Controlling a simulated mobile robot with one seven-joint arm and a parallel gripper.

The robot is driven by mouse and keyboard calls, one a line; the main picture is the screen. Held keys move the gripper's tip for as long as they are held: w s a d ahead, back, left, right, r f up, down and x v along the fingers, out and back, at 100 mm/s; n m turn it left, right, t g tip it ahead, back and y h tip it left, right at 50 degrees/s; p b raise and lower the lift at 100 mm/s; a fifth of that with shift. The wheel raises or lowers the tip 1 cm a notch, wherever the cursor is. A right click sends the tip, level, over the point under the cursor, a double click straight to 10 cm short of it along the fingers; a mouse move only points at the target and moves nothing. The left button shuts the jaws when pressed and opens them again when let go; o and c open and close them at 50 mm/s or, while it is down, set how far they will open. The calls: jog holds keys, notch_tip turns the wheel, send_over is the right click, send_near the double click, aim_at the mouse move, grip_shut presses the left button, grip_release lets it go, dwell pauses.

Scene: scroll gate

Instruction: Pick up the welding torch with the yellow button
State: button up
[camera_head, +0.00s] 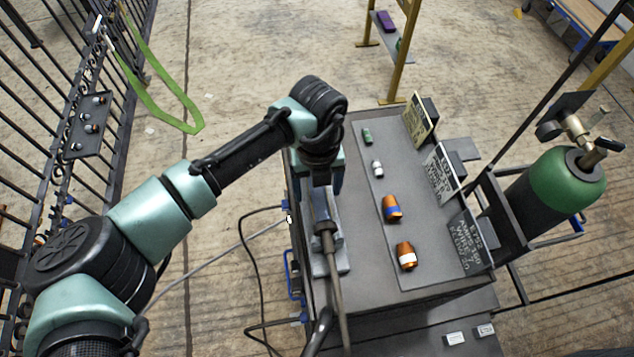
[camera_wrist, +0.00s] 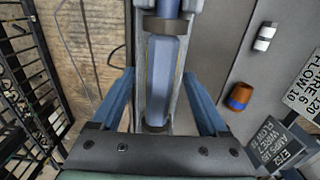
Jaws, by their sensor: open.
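A welding torch lies along the left side of the grey cart top (camera_head: 375,275); its dark neck (camera_head: 328,232) points toward the front. Its blue-grey handle (camera_wrist: 166,75) shows in the wrist view, lying along a pale grey holder (camera_head: 340,262). My gripper (camera_head: 318,190) is over the torch handle. In the wrist view my gripper (camera_wrist: 162,108) is open, with one blue finger on each side of the handle and gaps between. I cannot make out a yellow button; thin yellowish lines show beside the handle.
A green gas cylinder (camera_head: 560,185) is at the right. A black gate (camera_head: 70,120) with a green strap (camera_head: 165,115) is at the left. Cables hang at the cart's left side.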

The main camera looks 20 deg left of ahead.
grip_shut()
dwell(0.3)
jog(key=shift+w+r, duration=0.1)
